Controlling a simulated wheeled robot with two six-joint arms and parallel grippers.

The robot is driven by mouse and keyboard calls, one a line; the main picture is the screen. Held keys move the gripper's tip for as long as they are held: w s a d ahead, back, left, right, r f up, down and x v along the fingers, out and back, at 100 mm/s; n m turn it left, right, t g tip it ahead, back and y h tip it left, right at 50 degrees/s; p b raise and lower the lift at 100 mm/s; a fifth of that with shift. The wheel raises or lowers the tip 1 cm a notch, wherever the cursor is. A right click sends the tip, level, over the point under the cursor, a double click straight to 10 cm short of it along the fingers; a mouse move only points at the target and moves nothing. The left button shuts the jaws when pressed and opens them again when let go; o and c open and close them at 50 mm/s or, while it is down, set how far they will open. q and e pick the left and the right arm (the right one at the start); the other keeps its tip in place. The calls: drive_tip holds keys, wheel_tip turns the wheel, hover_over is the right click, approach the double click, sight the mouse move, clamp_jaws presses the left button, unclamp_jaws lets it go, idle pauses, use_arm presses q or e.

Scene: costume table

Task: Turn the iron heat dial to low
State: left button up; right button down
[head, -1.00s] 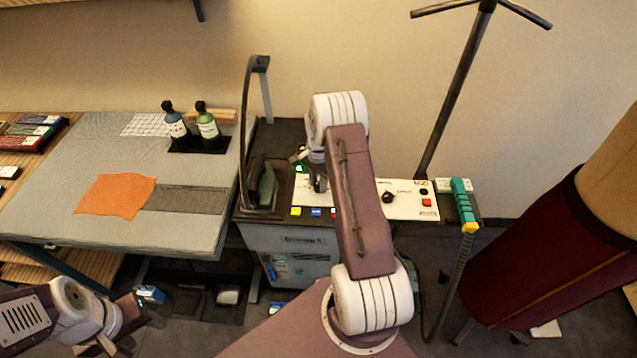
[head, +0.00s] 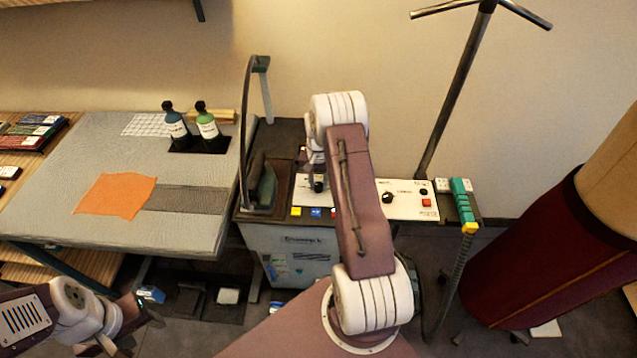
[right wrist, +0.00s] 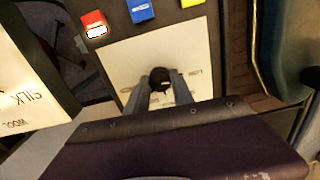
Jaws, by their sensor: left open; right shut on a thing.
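A small black dial knob (right wrist: 160,76) with a pale mark stands on a cream plate (right wrist: 125,65) in the right wrist view. Small print on the plate appears upside down and is hard to read. My right gripper (right wrist: 163,90) is shut on the knob, one finger on each side. In the head view my right gripper (head: 317,184) is at the left part of the white control panel (head: 410,208), partly hidden by my arm. A second black knob (head: 388,197) shows on that panel. My left gripper (head: 140,318) is open at the lower left, away from the panel.
The iron (head: 266,187) stands left of the panel. Red, blue and yellow blocks (head: 296,211) line the panel's front edge. A teal-handled tool (head: 461,200) lies at the right end. Two bottles (head: 208,127) and an orange cloth (head: 116,195) are on the grey table.

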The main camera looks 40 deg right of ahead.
sight(318, 185)
drive_tip(key=shift+n, duration=0.3)
drive_tip(key=c, duration=1.1)
unclamp_jaws()
wheel_tip(318, 185, up, 9)
drive_tip(key=shift+r+b, duration=0.1)
drive_tip(key=shift+b, duration=0.5)
